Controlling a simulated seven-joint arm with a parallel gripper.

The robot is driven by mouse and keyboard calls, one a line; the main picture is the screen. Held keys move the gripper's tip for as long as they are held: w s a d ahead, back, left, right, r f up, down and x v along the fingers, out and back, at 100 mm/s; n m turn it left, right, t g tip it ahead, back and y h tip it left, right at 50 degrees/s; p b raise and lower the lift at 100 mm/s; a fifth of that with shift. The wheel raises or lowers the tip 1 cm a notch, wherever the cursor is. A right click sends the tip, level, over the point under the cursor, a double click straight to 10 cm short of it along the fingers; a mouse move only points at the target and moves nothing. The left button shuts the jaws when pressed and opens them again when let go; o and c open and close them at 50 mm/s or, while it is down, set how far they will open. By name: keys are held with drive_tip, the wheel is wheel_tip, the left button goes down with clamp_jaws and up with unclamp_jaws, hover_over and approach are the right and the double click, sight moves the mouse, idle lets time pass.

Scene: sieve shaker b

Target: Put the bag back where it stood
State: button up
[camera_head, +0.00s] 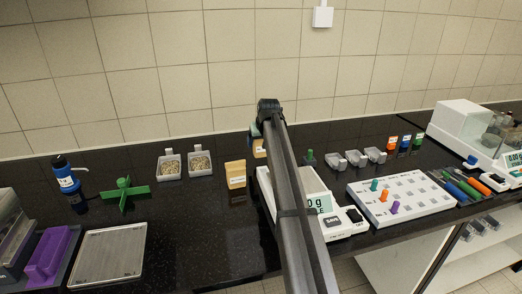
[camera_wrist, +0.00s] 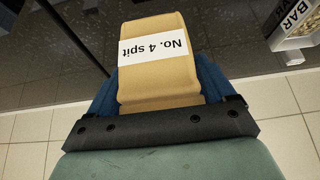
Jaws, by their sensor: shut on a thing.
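A tan bag with a white label reading "No. 4 spit" (camera_wrist: 160,85) fills the middle of the wrist view, its label upside down there. My gripper (camera_wrist: 163,82) is shut on this bag, with a blue finger on each side. In the head view a tan bag (camera_head: 260,149) shows beside my arm, just below my gripper (camera_head: 256,134), partly hidden by the arm. I cannot tell whether its base touches the counter. Another tan bag with a white label (camera_head: 235,175) stands on the black counter to its left, nearer the camera.
Two trays of grainy material (camera_head: 169,167) (camera_head: 200,163) stand to the left. A green cross-shaped piece (camera_head: 124,193) and a blue bottle (camera_head: 69,184) are further left. A white balance (camera_head: 340,222) lies right of my arm, partly hidden. The front-middle counter (camera_head: 205,235) is clear.

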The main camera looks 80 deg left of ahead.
sight(261, 149)
drive_tip(key=shift+f, duration=1.8)
drive_tip(key=shift+f, duration=0.15)
drive_tip(key=o, duration=1.1)
drive_tip(key=v, duration=1.2)
